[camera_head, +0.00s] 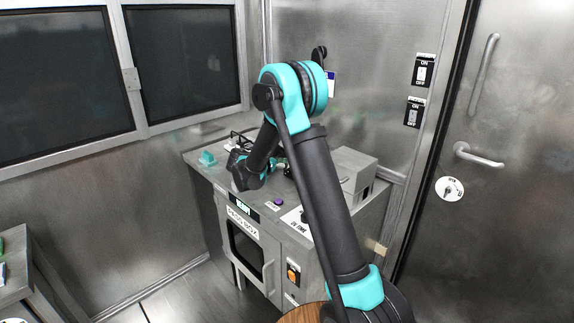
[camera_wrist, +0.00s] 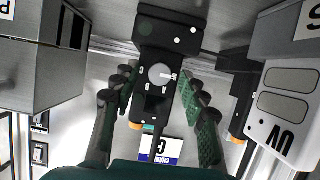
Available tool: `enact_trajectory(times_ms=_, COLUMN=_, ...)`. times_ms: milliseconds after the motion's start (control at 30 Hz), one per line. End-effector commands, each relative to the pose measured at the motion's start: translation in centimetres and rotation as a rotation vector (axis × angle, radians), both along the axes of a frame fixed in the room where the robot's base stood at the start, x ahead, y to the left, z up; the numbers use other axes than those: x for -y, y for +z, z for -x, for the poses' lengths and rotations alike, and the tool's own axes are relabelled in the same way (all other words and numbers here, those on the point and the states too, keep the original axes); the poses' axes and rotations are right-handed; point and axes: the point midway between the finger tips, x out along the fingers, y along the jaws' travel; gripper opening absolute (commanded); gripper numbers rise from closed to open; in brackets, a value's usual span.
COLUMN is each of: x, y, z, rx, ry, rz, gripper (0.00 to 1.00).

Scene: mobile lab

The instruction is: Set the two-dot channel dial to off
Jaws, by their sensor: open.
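In the wrist view a black panel (camera_wrist: 160,22) carries a round pale dial (camera_wrist: 159,73) with a short white mark toward its right side. Small white letters surround the dial, too small to read surely. Two white dots show on the panel above it, and a dark green spot is at its upper left. My gripper (camera_wrist: 161,92) is open, with one dark green finger on each side of the dial and a visible gap to it. In the head view my arm hides the panel and dial, and the fingers are hard to make out there.
In the wrist view a second black unit (camera_wrist: 240,92) and a pale box (camera_wrist: 285,92) stand right, and a grey box (camera_wrist: 38,75) left. A white and blue card (camera_wrist: 160,150) lies below the dial. The head view shows the bench (camera_head: 203,172) in a corner beside the door (camera_head: 510,150).

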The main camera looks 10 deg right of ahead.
Motion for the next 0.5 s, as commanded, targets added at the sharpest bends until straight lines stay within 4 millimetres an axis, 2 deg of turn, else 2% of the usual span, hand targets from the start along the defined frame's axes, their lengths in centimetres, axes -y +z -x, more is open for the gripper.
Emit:
enact_trajectory(times_ms=167, x=-1.6, y=0.7, z=1.0, rx=0.000, ry=0.003, rz=0.000, gripper=0.43)
enact_trajectory(times_ms=500, x=-6.7, y=3.3, z=4.6, rx=0.000, ry=0.003, rz=0.000, gripper=0.43)
